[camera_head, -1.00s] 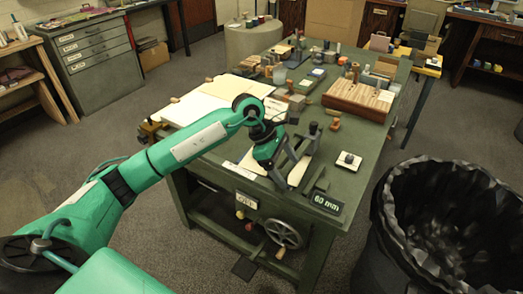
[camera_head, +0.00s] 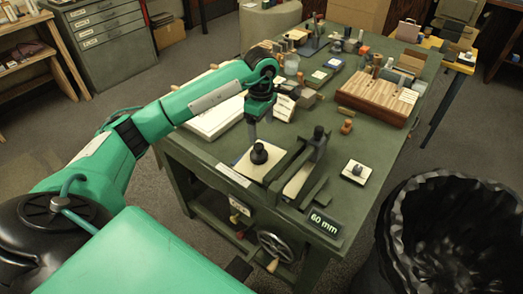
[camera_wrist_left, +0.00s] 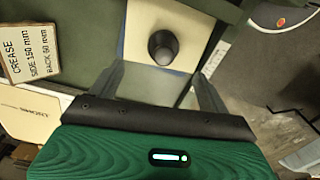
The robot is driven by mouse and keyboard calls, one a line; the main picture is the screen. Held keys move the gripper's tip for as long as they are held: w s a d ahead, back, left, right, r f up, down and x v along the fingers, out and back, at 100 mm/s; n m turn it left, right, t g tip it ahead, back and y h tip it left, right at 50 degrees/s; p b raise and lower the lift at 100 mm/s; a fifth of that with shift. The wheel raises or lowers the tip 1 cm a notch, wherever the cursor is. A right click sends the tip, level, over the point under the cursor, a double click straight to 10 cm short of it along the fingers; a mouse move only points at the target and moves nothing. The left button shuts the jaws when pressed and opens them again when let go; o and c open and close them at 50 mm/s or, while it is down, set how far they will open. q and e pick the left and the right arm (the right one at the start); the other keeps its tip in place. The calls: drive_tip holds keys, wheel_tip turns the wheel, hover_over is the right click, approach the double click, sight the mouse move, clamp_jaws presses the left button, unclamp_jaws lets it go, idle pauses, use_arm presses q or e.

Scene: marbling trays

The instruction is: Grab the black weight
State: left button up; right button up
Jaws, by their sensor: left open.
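The black weight (camera_head: 259,153) stands on a pale square sheet (camera_head: 246,165) near the front of the green table (camera_head: 215,150). In the left wrist view the weight (camera_wrist_left: 163,46) is a dark round knob on the cream sheet (camera_wrist_left: 188,22), ahead of and between the fingers. My left gripper (camera_head: 252,132) is just above and slightly left of the weight in the head view. Its fingers are open, with a gap between them in the left wrist view (camera_wrist_left: 158,80). The weight is apart from the palm; finger contact cannot be told. My right gripper is not in view.
A dark clamp-like fixture (camera_head: 306,165) stands right of the weight, with a "60 mm" sign (camera_head: 325,223) at the table's front corner. A small dark knob (camera_head: 356,170) sits on a white square farther right. A black-lined bin (camera_head: 450,235) stands at the right.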

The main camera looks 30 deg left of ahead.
sight(259, 145)
use_arm(q)
wheel_tip(259, 145, down, 5)
drive_tip(key=shift+f, duration=0.15)
drive_tip(key=shift+s+f+p, duration=0.15)
drive_tip(key=shift+f+p, duration=0.25)
drive_tip(key=shift+f, duration=0.05)
drive_tip(key=f, duration=0.2)
drive_tip(key=f+p, duration=0.1)
drive_tip(key=f, duration=0.1)
drive_tip(key=shift+s+a, duration=0.2)
drive_tip(key=shift+s, duration=0.05)
drive_tip(key=shift+f, duration=0.25)
drive_tip(key=shift+w+r, duration=0.1)
drive_tip(key=c, duration=1.5)
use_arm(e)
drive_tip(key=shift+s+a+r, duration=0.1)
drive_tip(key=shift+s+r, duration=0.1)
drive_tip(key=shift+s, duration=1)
